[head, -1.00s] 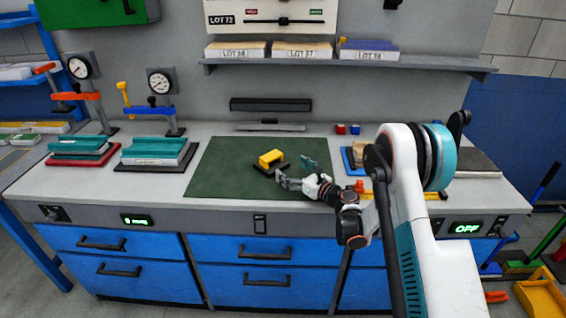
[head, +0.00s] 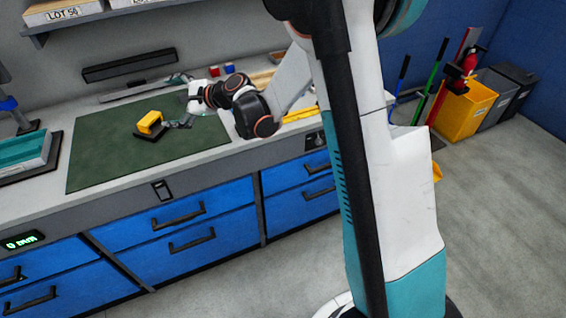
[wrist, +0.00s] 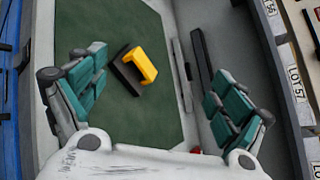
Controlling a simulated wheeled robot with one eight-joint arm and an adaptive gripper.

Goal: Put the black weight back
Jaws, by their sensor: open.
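A black base with a yellow handle (head: 150,122), which may be the black weight, sits on the green mat (head: 95,155) on the bench. It also shows in the wrist view (wrist: 139,66), with the black base at the handle's left. My gripper (head: 178,103) is open and empty just to the right of the handle, over the mat's right part. In the wrist view its teal-padded fingers (wrist: 160,92) are spread wide, and the yellow handle lies beyond the gap, apart from both fingers.
A teal-topped panel stack (head: 25,155) stands left of the mat. Small red and blue blocks (head: 222,69) stand behind my arm. A yellow bin (head: 463,108) stands on the floor at right. The mat's front part is clear.

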